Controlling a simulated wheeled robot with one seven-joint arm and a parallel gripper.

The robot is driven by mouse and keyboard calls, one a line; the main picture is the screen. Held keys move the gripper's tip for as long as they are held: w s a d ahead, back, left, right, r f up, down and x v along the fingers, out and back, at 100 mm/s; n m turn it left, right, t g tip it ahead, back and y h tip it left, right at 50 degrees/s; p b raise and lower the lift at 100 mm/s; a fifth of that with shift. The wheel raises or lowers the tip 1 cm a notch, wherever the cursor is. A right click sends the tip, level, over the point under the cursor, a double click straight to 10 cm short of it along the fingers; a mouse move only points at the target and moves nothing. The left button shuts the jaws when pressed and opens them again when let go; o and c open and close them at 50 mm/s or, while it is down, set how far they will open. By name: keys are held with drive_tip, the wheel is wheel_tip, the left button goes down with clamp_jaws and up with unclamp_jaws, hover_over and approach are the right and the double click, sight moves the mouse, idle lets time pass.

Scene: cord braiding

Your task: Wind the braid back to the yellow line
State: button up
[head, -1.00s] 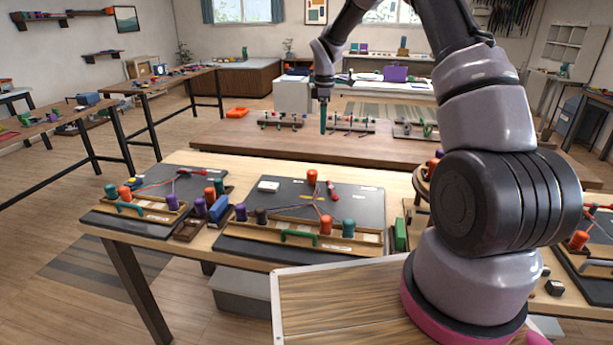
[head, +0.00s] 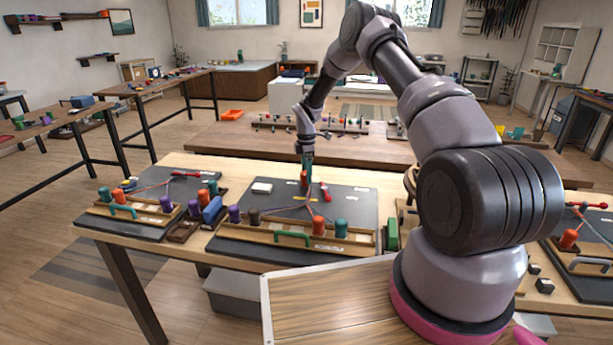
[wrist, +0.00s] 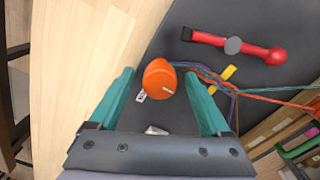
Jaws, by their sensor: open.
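My gripper (head: 307,158) is over the far edge of the middle dark board (head: 352,204), pointing down. Its two teal fingers are open on either side of an upright orange peg or knob (wrist: 160,77), with gaps showing in the wrist view (wrist: 158,84). The peg's top also shows just under the fingers in the head view (head: 304,177). The braid (wrist: 206,75) runs right from the peg, then its cords fan out. A short yellow line (wrist: 222,80) lies on the board beneath the cords.
A red lever with a round end (wrist: 236,45) lies beside the braid. Orange (head: 318,226), teal (head: 340,228) and purple (head: 234,214) bobbins stand in the wooden rack at the board's near edge, with a green handle (head: 292,238). Similar boards stand left and right.

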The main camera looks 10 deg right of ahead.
drive_tip(key=shift+f, duration=0.6)
clamp_jaws()
